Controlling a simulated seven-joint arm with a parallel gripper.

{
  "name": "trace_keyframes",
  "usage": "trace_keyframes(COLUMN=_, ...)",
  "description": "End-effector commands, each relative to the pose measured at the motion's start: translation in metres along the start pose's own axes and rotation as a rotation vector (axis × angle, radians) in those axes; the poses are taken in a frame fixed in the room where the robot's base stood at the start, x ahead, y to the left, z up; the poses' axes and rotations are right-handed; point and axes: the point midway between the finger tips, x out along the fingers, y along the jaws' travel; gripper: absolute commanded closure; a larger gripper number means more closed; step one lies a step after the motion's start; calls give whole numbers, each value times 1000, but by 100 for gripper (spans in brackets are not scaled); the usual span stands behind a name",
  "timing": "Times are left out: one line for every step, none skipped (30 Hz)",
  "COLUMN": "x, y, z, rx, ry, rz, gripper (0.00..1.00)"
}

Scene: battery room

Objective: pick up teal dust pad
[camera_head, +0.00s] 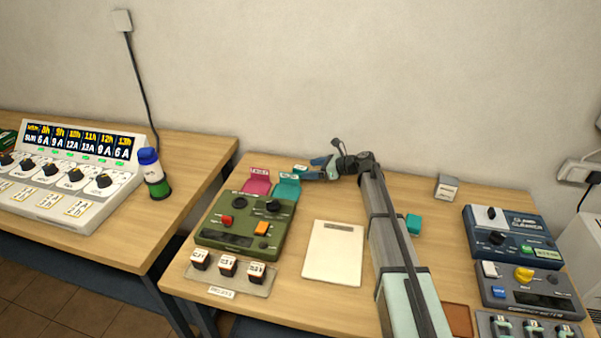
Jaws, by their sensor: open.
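A small teal block (414,224), which may be the teal dust pad, lies on the right table just right of my arm. A flat teal piece (287,189) with a raised, labelled back stands behind the green device, beside a similar pink one. My gripper (310,169) is open at the back of the table, pointing left, away from the teal block. A small light-topped item (300,168) shows by its fingertips; whether it is between them I cannot tell. My arm runs across the table between gripper and block.
The green device (246,226) and small labelled cubes (228,266) stand at left. A white pad (333,253) lies centrally. Blue (512,236) and grey (530,290) devices fill the right. A small grey box (447,188) sits behind. A brown square (457,320) lies in front.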

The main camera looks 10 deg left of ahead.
Motion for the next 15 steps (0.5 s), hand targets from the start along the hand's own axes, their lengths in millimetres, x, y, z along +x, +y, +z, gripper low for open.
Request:
trace_keyframes(x=1, y=0, z=0, rx=0, ry=0, rz=0, gripper=21)
trace_keyframes(x=2, y=0, z=0, rx=0, ry=0, rz=0, gripper=21)
trace_keyframes(x=3, y=0, z=0, rx=0, ry=0, rz=0, gripper=21)
trace_keyframes(x=4, y=0, z=0, rx=0, ry=0, rz=0, gripper=21)
trace_keyframes(x=6, y=0, z=0, rx=0, ry=0, rz=0, gripper=21)
trace_keyframes(x=9, y=0, z=0, rx=0, ry=0, rz=1, gripper=21)
trace_keyframes(x=12, y=0, z=0, rx=1, ry=0, rz=1, gripper=21)
trace_keyframes(x=16, y=0, z=1, rx=1, ry=0, rz=2, gripper=21)
trace_keyframes(x=21, y=0, z=1, rx=0, ry=0, rz=2, gripper=21)
trace_keyframes(x=25, y=1, z=1, rx=0, ry=0, rz=3, gripper=21)
trace_keyframes(x=29, y=1, z=2, rx=0, ry=0, rz=2, gripper=21)
trace_keyframes(x=35, y=1, z=2, rx=1, ry=0, rz=2, gripper=21)
trace_keyframes(x=38, y=0, z=2, rx=1, ry=0, rz=2, gripper=21)
trace_keyframes(x=42, y=0, z=2, rx=1, ry=0, rz=2, gripper=21)
trace_keyframes(x=47, y=0, z=2, rx=1, ry=0, rz=2, gripper=21)
